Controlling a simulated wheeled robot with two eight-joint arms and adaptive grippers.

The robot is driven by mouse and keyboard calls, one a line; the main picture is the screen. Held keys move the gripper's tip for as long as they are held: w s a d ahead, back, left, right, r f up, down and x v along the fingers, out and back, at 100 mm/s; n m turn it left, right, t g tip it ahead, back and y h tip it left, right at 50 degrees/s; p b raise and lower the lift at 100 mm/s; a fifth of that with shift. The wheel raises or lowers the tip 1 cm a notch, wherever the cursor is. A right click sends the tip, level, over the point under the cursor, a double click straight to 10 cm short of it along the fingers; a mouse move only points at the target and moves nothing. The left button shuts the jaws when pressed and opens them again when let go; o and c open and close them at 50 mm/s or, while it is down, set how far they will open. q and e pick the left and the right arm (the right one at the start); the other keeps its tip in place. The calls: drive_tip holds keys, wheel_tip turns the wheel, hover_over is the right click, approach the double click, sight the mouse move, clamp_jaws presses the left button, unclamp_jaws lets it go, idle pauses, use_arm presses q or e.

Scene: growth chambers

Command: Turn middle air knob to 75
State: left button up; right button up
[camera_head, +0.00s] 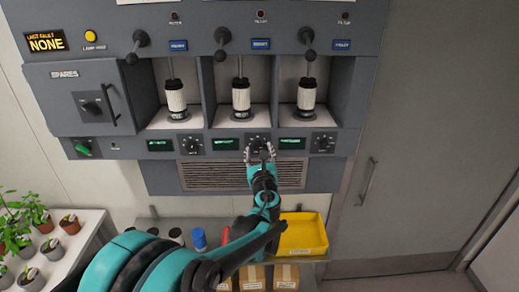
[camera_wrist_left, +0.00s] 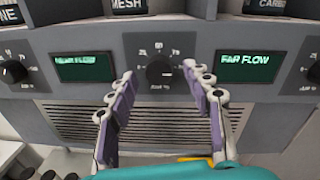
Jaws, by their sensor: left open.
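The middle air knob (camera_wrist_left: 159,73) is a dark round knob on a dial plate between two green displays in the left wrist view. It shows small in the head view (camera_head: 259,142), partly covered by my gripper. Numbers ring its upper side; its pointer's setting is too small to read. My left gripper (camera_head: 260,152) is open at the panel just in front of the knob. In the left wrist view its fingers (camera_wrist_left: 159,71) stand apart, with the knob framed between the tips; contact cannot be told. My right gripper is not in view.
Similar knobs (camera_head: 192,145) and (camera_head: 323,143) sit left and right of the middle one. A vent grille (camera_head: 215,176) lies below. Three levers and white canisters (camera_head: 240,97) are above. A yellow tray (camera_head: 303,236) is on the shelf below; potted plants stand at left.

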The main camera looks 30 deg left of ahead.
use_arm(q)
drive_tip(key=shift+w+a, duration=0.4)
drive_tip(key=shift+c, duration=0.2)
clamp_jaws()
drive_tip(key=shift+n, duration=0.3)
drive_tip(key=n+b, duration=0.1)
drive_tip(key=n, duration=0.6)
drive_tip(key=shift+r+n+h+b, duration=0.1)
drive_tip(key=shift+n+h+b, duration=0.2)
drive_tip(key=shift+n+b, duration=0.1)
